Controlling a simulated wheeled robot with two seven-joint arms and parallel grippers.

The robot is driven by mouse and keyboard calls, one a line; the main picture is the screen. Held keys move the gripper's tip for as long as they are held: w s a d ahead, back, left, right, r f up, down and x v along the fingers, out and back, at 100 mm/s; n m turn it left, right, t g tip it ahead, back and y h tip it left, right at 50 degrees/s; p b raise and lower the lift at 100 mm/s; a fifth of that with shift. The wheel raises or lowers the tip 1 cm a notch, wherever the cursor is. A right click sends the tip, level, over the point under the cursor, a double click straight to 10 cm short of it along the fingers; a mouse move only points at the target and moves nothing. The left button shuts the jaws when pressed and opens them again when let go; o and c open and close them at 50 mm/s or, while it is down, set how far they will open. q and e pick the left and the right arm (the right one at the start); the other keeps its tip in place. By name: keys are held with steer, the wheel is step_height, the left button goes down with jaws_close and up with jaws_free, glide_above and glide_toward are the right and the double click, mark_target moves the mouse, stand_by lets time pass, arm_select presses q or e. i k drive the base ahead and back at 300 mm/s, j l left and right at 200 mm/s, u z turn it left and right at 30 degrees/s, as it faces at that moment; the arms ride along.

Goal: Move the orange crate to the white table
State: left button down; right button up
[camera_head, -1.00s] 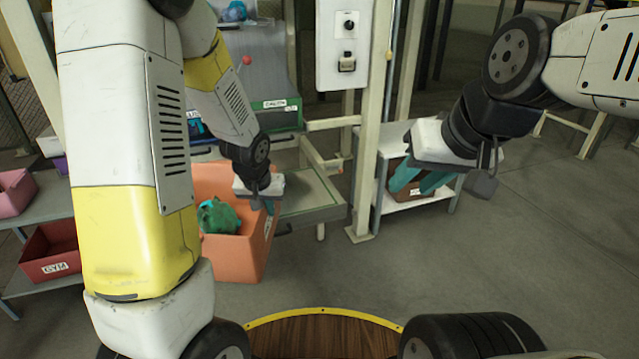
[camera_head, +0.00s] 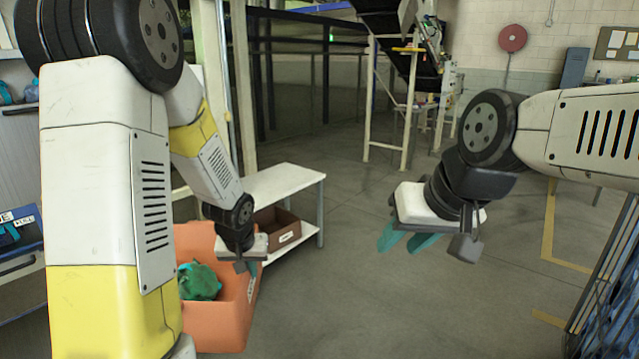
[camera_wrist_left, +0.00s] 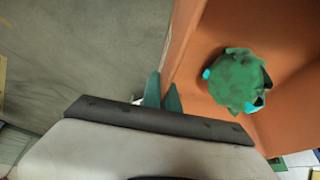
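The orange crate (camera_head: 222,318) hangs beside my left arm, with a green bag (camera_head: 200,281) inside; the crate's left part is hidden behind my arm. My left gripper (camera_head: 246,268) is shut on the crate's side wall. In the left wrist view its teal fingers (camera_wrist_left: 162,95) pinch the rim of the crate (camera_wrist_left: 215,118), and the green bag (camera_wrist_left: 237,80) lies inside. The white table (camera_head: 285,184) stands just behind the crate and gripper, its visible top bare. My right gripper (camera_head: 406,240) is open and empty, out over the floor to the right.
A brown box (camera_head: 279,230) sits on the white table's lower shelf. A blue bin (camera_head: 20,236) on a rack is at the left edge. Dark blue mesh (camera_head: 612,290) stands at the right edge. Open grey floor lies in the middle and right.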

mark_target(269, 182)
steer(key=i+l+z, duration=0.1)
steer(key=i+z, duration=0.35)
steer(key=i, duration=2.15)
steer(key=i+u, duration=0.1)
steer(key=i, duration=0.55)
steer(key=i+l+u, duration=0.15)
steer(key=i, duration=0.5)
